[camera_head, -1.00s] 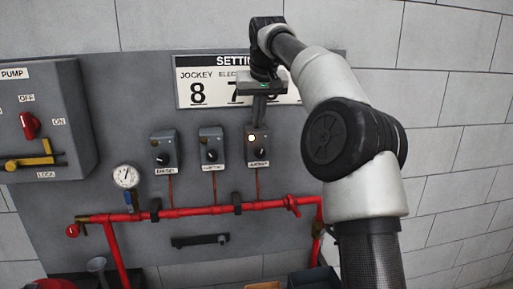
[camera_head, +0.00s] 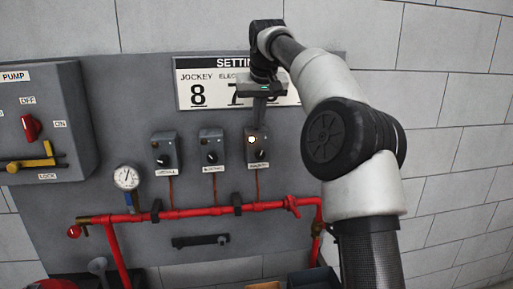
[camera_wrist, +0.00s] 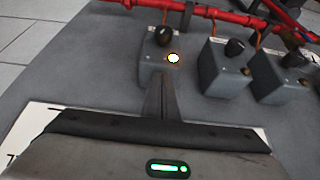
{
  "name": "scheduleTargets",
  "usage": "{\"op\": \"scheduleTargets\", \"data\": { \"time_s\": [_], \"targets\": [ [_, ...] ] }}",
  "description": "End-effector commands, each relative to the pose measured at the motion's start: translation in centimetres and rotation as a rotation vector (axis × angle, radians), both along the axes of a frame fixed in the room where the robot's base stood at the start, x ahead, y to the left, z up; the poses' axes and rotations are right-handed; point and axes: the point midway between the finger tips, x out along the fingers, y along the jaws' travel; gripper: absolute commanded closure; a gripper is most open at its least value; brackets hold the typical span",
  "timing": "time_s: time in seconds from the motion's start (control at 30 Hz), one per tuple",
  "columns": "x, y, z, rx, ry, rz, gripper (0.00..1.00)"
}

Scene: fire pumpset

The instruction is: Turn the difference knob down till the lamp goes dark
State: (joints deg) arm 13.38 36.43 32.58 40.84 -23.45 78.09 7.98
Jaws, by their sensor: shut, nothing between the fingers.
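Three grey control boxes hang in a row on the panel, each with a black knob. The right box (camera_head: 251,144) has a lit lamp (camera_head: 252,140) and a dark knob (camera_head: 260,156) below it. Its label is too small to read surely. In the wrist view this box (camera_wrist: 150,68) is at the left, with its knob (camera_wrist: 163,37) and glowing lamp (camera_wrist: 173,58). My gripper (camera_head: 258,125) is shut and empty, pointing down at the top of this box; it also shows in the wrist view (camera_wrist: 163,82). The fingertips look apart from the knob.
The middle box (camera_head: 212,147) and left box (camera_head: 164,151) stand close by. A red pipe (camera_head: 190,212) runs below, with a gauge (camera_head: 127,177) at left. A settings board (camera_head: 192,84) is behind my wrist. A pump switch box (camera_head: 50,110) stands far left.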

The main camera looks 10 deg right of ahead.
Motion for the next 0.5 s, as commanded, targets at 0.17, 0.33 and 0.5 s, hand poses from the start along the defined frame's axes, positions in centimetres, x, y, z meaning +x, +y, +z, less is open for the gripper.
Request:
{"op": "scheduleTargets", "data": {
  "time_s": [0.17,0.33,0.5],
  "targets": [
    [0.09,-0.11,0.24,0.0,-0.005,-0.001,1.0],
    [0.08,-0.21,0.32,0.0,-0.006,-0.001,1.0],
    [0.09,-0.35,0.32,-0.001,-0.006,-0.002,1.0]
  ]
}}
